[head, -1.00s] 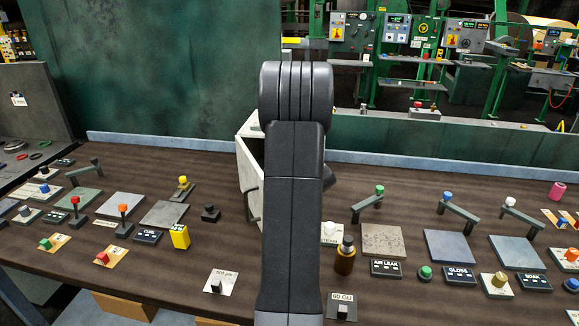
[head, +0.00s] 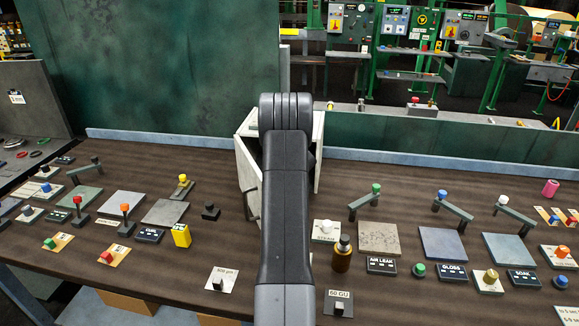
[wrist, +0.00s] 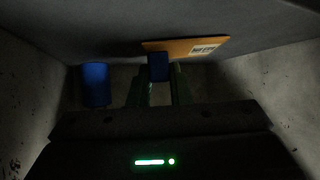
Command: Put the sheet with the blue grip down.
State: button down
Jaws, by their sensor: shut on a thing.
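In the wrist view, an orange sheet (wrist: 200,47) with a white label carries a blue grip (wrist: 158,67). My gripper (wrist: 157,90) has its green fingers closed on the blue grip. The sheet is inside a dim grey enclosure, close to its far wall; I cannot tell whether it touches a surface. A blue cylinder (wrist: 96,85) stands to the left of the gripper, apart from it. In the head view my arm reaches to a pale grey box (head: 247,180) on the bench and hides the gripper and the sheet.
The dark brown bench (head: 110,165) holds several plates and knobs. A brown bottle (head: 343,254) and a white knob block (head: 326,230) stand just right of my arm. A black knob (head: 210,211) stands left of the box. Grey enclosure walls (wrist: 285,90) flank the gripper.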

jog(key=shift+f, duration=0.15)
jog(key=c, duration=1.3)
grip_release()
jog(key=shift+c, duration=0.2)
jog(key=shift+r, duration=0.2)
jog(key=v, duration=1.2)
jog(key=shift+b, duration=0.35)
